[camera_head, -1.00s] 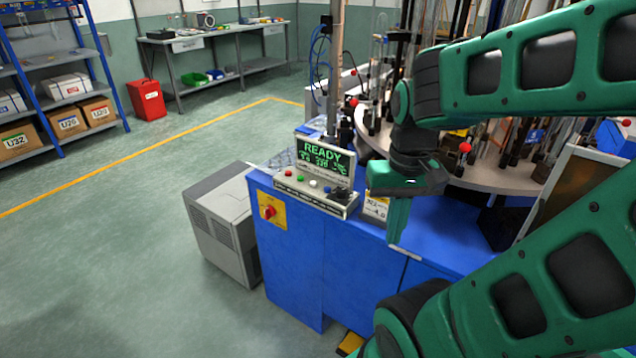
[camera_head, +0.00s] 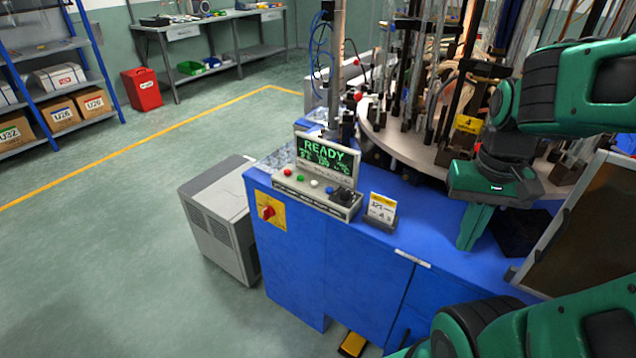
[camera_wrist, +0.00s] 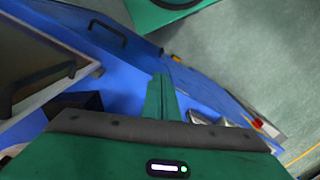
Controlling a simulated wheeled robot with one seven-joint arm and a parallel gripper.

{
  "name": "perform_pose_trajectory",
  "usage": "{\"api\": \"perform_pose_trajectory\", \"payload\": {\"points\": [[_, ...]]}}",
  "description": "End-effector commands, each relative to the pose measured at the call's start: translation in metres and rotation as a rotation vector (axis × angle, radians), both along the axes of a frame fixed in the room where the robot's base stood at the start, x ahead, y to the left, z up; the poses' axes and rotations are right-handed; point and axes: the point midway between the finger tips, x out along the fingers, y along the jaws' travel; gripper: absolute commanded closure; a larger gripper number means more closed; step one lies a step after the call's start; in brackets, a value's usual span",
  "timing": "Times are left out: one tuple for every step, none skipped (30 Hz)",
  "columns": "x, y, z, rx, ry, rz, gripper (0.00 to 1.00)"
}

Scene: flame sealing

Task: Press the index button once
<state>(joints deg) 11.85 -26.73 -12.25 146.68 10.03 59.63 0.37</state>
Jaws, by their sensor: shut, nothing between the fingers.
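The control panel (camera_head: 316,192) sits on the front left corner of the blue machine, below a screen (camera_head: 326,160) reading READY in green. On it are a red button (camera_head: 287,172), a green button (camera_head: 300,178), a white button (camera_head: 314,183) and a black knob or lever (camera_head: 344,195). Their labels are too small to read, so I cannot tell which is the index button. My gripper (camera_head: 467,243) is shut and empty, pointing down over the blue top, well to the right of the panel and apart from it. Its closed fingers (camera_wrist: 158,97) show in the wrist view.
A small card stand (camera_head: 381,211) stands between the panel and my gripper. A round table (camera_head: 410,150) with upright rods and glass is behind. A dark framed panel (camera_head: 575,235) is close at right. A red switch (camera_head: 267,212) is on the front.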

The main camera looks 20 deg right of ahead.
Motion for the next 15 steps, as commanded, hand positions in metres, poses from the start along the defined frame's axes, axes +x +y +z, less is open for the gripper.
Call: {"api": "perform_pose_trajectory", "payload": {"points": [[0.000, 0.000, 0.000, 0.000, 0.000, 0.000, 1.00], [0.000, 0.000, 0.000, 0.000, 0.000, 0.000, 1.00], [-0.005, 0.000, 0.003, -0.002, -0.008, 0.004, 1.00], [-0.008, 0.001, 0.005, -0.004, -0.018, 0.011, 1.00], [-0.006, 0.002, 0.005, -0.008, -0.025, 0.019, 1.00], [-0.001, 0.003, 0.006, -0.016, -0.036, 0.037, 1.00], [0.006, 0.004, 0.006, -0.024, -0.047, 0.056, 1.00], [0.014, 0.004, 0.006, -0.034, -0.059, 0.078, 1.00], [0.027, 0.005, 0.007, -0.047, -0.082, 0.116, 1.00], [0.038, 0.009, 0.008, -0.059, -0.102, 0.149, 1.00], [0.050, 0.014, 0.009, -0.070, -0.124, 0.183, 1.00], [0.066, 0.022, 0.010, -0.085, -0.156, 0.232, 1.00], [0.079, 0.029, 0.011, -0.097, -0.181, 0.270, 1.00], [0.092, 0.036, 0.012, -0.107, -0.206, 0.306, 1.00], [0.110, 0.047, 0.014, -0.122, -0.238, 0.354, 1.00]]}}
